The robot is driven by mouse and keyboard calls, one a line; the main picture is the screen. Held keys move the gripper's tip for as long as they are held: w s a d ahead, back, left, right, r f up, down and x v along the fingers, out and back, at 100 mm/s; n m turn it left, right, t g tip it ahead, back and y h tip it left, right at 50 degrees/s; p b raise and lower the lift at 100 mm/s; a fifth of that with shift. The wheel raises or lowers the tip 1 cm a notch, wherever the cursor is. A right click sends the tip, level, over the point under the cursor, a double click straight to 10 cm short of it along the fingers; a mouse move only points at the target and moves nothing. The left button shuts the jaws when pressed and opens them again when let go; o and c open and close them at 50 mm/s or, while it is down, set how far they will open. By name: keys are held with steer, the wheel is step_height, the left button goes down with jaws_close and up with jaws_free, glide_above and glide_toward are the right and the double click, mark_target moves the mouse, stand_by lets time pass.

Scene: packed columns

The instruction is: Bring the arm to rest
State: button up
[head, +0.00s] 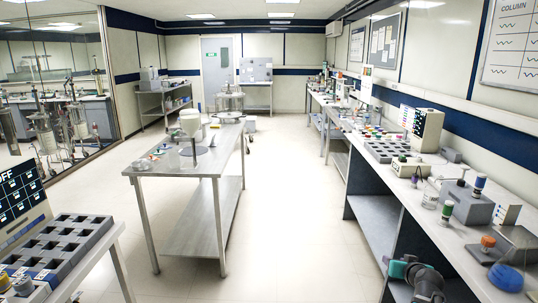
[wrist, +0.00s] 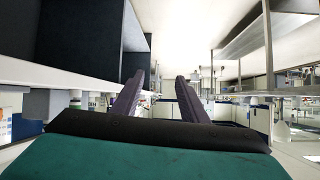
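My gripper (wrist: 160,86) shows in the wrist view as two dark purple fingers standing apart, with nothing between them. It is open and empty. A teal and black part of my arm fills the bottom of that view. In the head view my arm (head: 424,282) shows at the lower right, low beside the front of the right-hand bench (head: 415,195) and below its top. I see no contact between the gripper and the bench.
A steel table (head: 205,165) with glassware stands mid-room. Clear floor (head: 295,220) lies between it and the right bench, whose top carries a grey rack (head: 385,151), instruments and small bottles. A rack of dark square wells (head: 62,245) and a screen (head: 20,200) stand at lower left.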

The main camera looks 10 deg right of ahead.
steer(key=a+f+n+g+y, duration=0.2)
steer(key=a+f+g+y, duration=0.15)
steer(key=a+f, duration=1.2)
steer(key=s+a+f+n+g+y, duration=0.1)
steer(key=s+a+f+g, duration=0.1)
steer(key=s+a+f, duration=0.4)
steer(key=s+a+f+n+g+y, duration=0.1)
steer(key=s+a+f+n+g, duration=0.1)
steer(key=a+f, duration=0.75)
steer(key=s+a+f+n+g, duration=0.1)
steer(key=s+a+f+g, duration=0.1)
steer(key=s+a+f, duration=0.45)
steer(key=s+a+f+g, duration=0.3)
steer(key=s+f, duration=0.1)
steer(key=s, duration=0.5)
steer(key=s+d+m+g+h, duration=0.1)
steer(key=s+g, duration=0.1)
steer(key=s, duration=0.5)
steer(key=s+d+f+g+h, duration=0.1)
steer(key=s+d+g, duration=0.1)
steer(key=s, duration=0.5)
steer(key=shift+d+m+g, duration=0.15)
steer(key=shift+m+g, duration=0.25)
steer(key=shift+g, duration=0.05)
steer(key=shift+f, duration=0.1)
